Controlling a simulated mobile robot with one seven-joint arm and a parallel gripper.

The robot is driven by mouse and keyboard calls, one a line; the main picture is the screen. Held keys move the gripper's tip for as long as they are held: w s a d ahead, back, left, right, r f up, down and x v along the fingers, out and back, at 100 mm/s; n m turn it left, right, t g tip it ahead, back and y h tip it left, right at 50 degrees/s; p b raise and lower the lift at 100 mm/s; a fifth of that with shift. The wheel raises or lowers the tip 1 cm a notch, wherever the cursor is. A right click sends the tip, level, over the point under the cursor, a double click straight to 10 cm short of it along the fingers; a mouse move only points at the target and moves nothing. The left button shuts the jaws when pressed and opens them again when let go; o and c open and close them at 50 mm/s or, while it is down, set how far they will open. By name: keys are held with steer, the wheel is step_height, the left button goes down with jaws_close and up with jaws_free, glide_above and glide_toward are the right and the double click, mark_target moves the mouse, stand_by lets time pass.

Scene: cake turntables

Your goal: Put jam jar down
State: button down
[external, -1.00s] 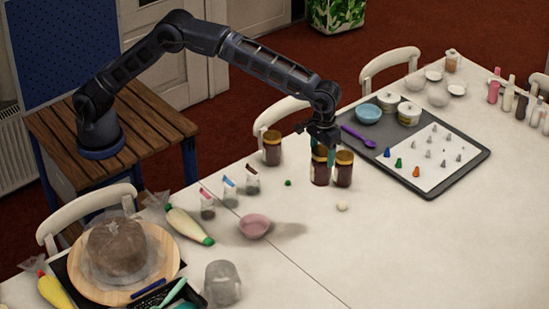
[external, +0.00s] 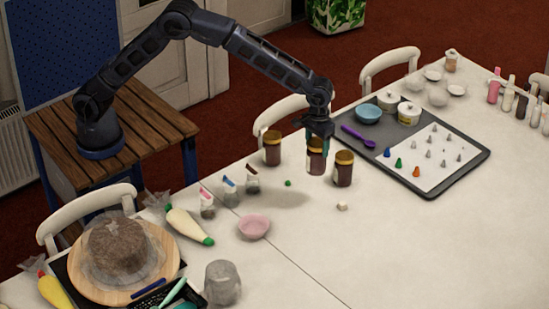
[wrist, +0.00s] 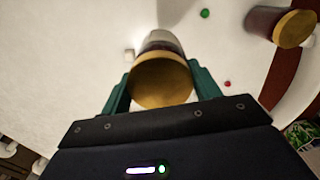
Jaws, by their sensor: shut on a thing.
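My gripper (external: 318,143) is shut on a jam jar (external: 316,164), dark with a golden lid, and holds it a little above the table, about upright. In the wrist view the gripper's green fingers (wrist: 160,74) clasp the jar near its lid (wrist: 161,84); most of its body is hidden behind the lid. A second jam jar (external: 343,172) stands just right of the held one. A third jam jar (external: 272,152) stands to the left, near the table's back edge. One standing jar (wrist: 272,22) shows at the wrist view's top right.
A dark tray (external: 463,170) with bowls, a purple spoon and piping tips lies to the right. A small green thing (external: 288,183), a pale cube (external: 342,206) and a pink bowl (external: 254,227) lie nearby.

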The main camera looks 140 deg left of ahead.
mark_target(316, 173)
step_height(316, 173, down, 12)
steer(key=shift+f, duration=0.1)
stand_by(0.5)
steer(key=shift+f, duration=0.15)
steer(key=shift+c, duration=1.8)
jaws_free()
